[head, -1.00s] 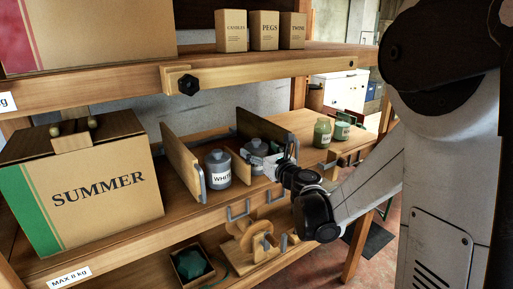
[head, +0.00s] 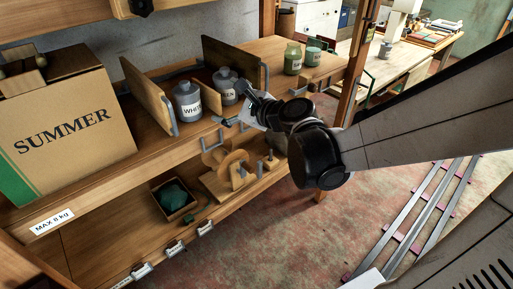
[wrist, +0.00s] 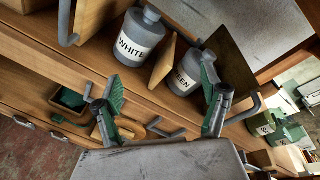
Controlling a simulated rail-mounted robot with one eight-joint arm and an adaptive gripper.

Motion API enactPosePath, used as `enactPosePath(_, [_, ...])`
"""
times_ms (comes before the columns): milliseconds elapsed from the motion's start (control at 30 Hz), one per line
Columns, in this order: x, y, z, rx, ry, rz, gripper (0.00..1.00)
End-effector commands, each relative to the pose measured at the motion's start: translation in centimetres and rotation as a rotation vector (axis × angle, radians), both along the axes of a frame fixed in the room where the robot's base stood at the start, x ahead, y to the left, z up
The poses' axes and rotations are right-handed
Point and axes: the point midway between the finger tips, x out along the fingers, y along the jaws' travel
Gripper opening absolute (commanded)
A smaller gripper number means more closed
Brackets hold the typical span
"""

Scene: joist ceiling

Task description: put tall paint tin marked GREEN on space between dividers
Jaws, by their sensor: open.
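A similar tin marked WHITE (head: 187,103) stands between the low divider and a tall left divider (head: 148,92). My gripper (head: 250,108) is open and empty just in front of the shelf. In the wrist view the tin is beyond the right finger of my gripper (wrist: 160,106), apparently not held.
Two green containers (head: 293,60) (head: 313,53) stand right of the dividers. A large SUMMER box (head: 70,130) fills the shelf's left. A wooden reel device (head: 230,172) and a small box with something green (head: 173,197) are on the lower shelf. An upper shelf overhangs.

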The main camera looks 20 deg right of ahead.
Motion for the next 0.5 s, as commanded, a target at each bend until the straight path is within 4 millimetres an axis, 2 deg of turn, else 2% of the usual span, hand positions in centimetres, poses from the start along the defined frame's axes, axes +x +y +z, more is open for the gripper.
enactPosePath(100, [-2.9,2.1,-0.3,-0.314,-0.004,0.124,0.76])
enactPosePath(200, [-5.4,3.2,-0.9,-0.575,-0.008,0.238,0.76])
enactPosePath(367, [-9.8,3.8,-2.2,-0.981,-0.018,0.439,0.76])
enactPosePath(500, [-13.9,3.3,-3.3,-1.322,-0.024,0.636,0.76])
